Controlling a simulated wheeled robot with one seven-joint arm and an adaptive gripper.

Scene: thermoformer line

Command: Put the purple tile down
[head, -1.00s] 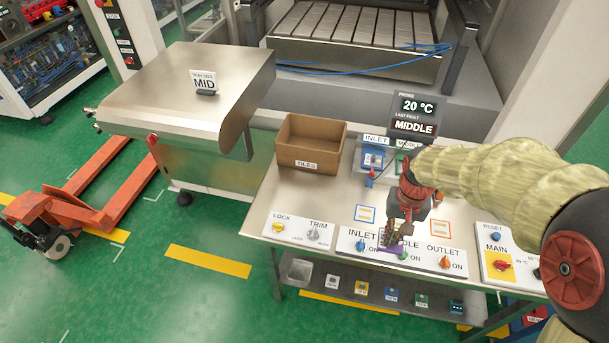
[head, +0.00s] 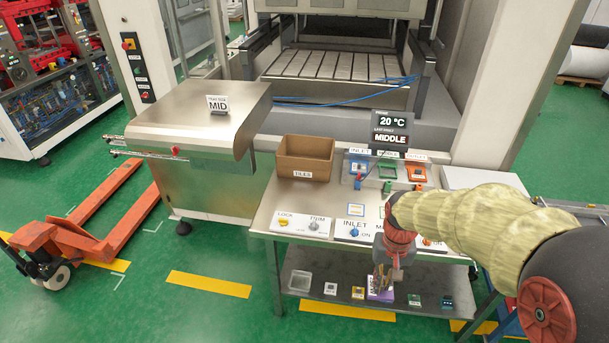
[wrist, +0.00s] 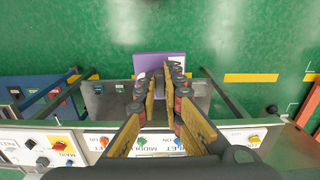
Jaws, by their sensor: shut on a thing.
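The purple tile (head: 380,295) hangs at the fingertips of my gripper (head: 383,278), low in front of the bench's front edge. In the head view it overlaps the lower shelf (head: 330,290), and I cannot tell its height above that shelf. In the wrist view the purple tile (wrist: 148,65) sits between the far ends of the fingers (wrist: 160,80), with green floor beyond it. My gripper is shut on it. My arm and gripper hide part of the control panel.
The bench top (head: 270,205) holds a brown TILES box (head: 304,158), switch panels and coloured frames. Several small blocks and a clear bin (head: 300,281) stand on the lower shelf. An orange pallet truck (head: 75,240) is at the left. Floor in front is clear.

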